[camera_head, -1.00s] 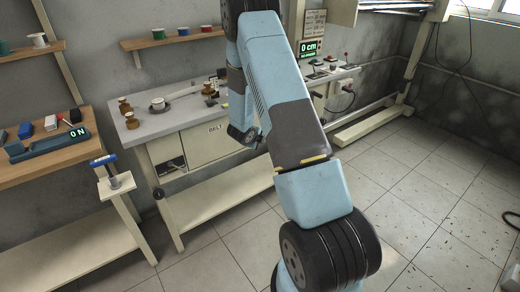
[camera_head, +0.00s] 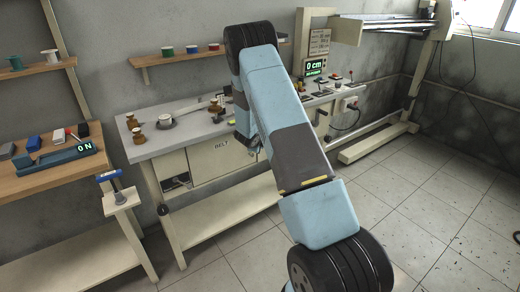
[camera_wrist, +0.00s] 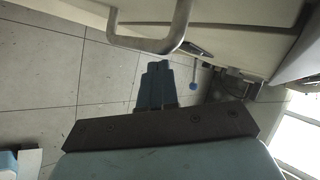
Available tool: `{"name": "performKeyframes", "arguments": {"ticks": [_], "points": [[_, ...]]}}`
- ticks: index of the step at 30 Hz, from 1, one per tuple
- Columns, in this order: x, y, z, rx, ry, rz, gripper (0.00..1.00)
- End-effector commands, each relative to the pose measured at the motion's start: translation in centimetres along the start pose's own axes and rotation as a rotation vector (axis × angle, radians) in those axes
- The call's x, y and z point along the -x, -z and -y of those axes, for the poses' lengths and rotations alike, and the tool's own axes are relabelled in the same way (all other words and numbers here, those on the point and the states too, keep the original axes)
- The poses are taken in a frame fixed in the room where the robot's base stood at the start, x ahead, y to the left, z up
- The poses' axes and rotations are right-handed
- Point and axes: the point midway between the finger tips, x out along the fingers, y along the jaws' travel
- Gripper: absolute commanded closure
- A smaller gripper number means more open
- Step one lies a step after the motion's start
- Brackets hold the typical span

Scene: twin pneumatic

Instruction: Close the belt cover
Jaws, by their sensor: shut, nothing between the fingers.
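The pale belt cover (camera_head: 217,165), lettered BELT, is on the front of the grey-topped bench in the head view. An opening (camera_head: 175,178) to its left shows some of the inside. My arm hides the cover's right end. In the wrist view, a pale panel (camera_wrist: 235,40) with a bent metal handle (camera_wrist: 160,45) fills the top; I cannot tell for sure that this is the cover. My gripper (camera_wrist: 155,66) is shut and empty, its fingertips just below the handle in the picture; I cannot tell if they touch. In the head view my gripper is hidden behind my arm.
A blue-handled lever on a stand (camera_head: 118,192) is left of the bench. A control panel with a green display (camera_head: 314,67) is to the right.

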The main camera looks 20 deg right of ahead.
Motion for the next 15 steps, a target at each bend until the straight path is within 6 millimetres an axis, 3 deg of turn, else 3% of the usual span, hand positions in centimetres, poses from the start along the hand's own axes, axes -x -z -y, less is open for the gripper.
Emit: {"name": "performKeyframes", "arguments": {"ticks": [15], "points": [[0.84,-0.14,0.00,0.001,0.001,0.001,1.00]]}}
